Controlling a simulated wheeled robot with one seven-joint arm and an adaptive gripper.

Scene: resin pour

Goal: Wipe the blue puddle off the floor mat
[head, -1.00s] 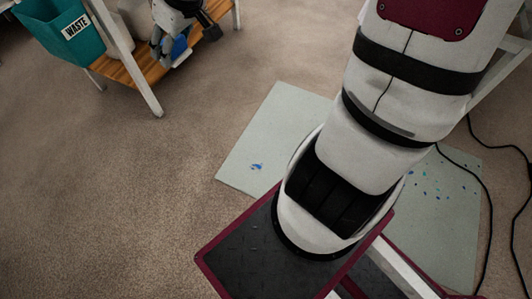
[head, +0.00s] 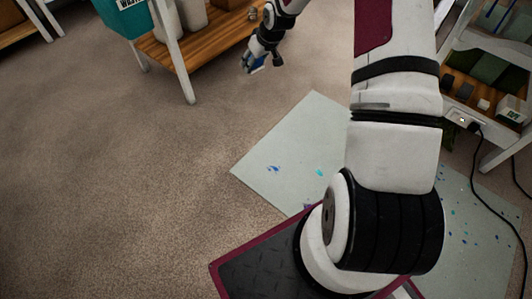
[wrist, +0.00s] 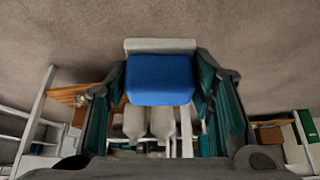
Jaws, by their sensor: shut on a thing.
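My gripper (head: 256,64) is shut on a blue sponge (wrist: 160,80) with a pale grey layer along one side. The sponge shows between the two fingers in the wrist view; only a small blue part of it shows in the head view. The gripper is off to the upper left of the pale floor mat (head: 285,135), apart from it. A small blue puddle (head: 273,168) lies near the mat's left corner. A teal spot (head: 320,172) and a blue spot lie farther right on the mat. My arm hides the mat's middle.
A wooden shelf (head: 185,52) with white legs stands behind the gripper, with a teal waste bin (head: 125,18) at its left. Many small coloured specks dot the mat's right part. A black cable (head: 497,185) runs down at the right. Carpet at left is clear.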

